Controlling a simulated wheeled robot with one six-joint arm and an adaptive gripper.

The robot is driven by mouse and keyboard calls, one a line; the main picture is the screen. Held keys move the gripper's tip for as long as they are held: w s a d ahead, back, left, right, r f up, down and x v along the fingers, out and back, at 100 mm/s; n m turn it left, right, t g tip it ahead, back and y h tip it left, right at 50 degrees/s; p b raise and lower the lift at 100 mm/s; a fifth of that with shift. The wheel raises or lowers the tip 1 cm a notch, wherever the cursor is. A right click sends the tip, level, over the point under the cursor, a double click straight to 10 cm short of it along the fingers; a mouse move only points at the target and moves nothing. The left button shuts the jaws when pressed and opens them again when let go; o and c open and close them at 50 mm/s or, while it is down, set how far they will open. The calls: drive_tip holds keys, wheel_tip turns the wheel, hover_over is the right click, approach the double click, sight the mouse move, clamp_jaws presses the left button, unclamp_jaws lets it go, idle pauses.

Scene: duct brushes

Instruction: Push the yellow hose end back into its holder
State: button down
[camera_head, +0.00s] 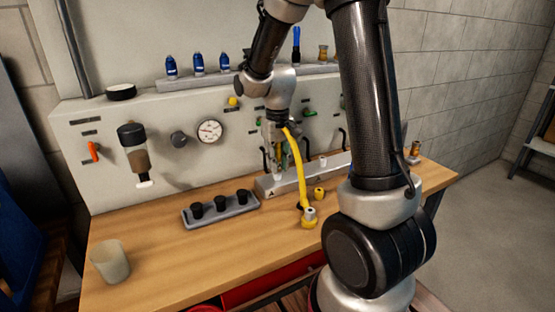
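The yellow hose (298,165) runs from beside my gripper down to the bench. My gripper (276,152) points down over the left part of a low grey rail (268,187) at the back of the bench.
A grey tray (244,208) with black knobs stands left of the rail. A small yellow cap (319,193) sits near the hose foot. A beige cup (110,262) stands at front left. The panel behind carries a gauge (209,131). The bench's front middle is clear.

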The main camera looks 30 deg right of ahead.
sight(277, 147)
drive_tip(key=shift+r, duration=3)
